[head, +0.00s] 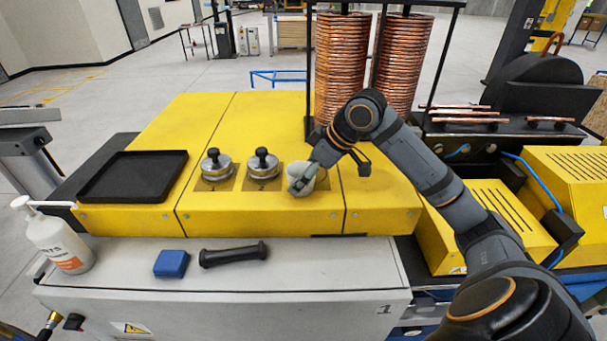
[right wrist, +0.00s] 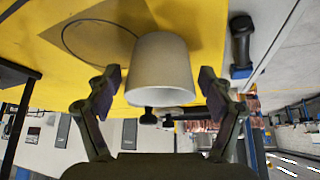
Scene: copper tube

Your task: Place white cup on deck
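The white cup (head: 294,170) is at the right-hand station of the yellow deck (head: 240,130), right of two metal knobs. In the right wrist view, the cup (right wrist: 161,65) lies between the fingers of my right gripper (right wrist: 160,82). Narrow gaps show between both finger pads and the cup, so the gripper looks open around it. In the head view, my right gripper (head: 316,168) reaches in from the right, with one finger crossing in front of the cup. I cannot tell whether the cup rests on the deck. My left gripper is not in view.
Two silver-and-black knobs (head: 263,163) stand left of the cup. A black tray (head: 134,175) lies on the left. Copper coils (head: 341,65) stand behind. A blue block (head: 171,263), a black handle (head: 234,254) and a white bottle (head: 58,240) are on the grey front surface.

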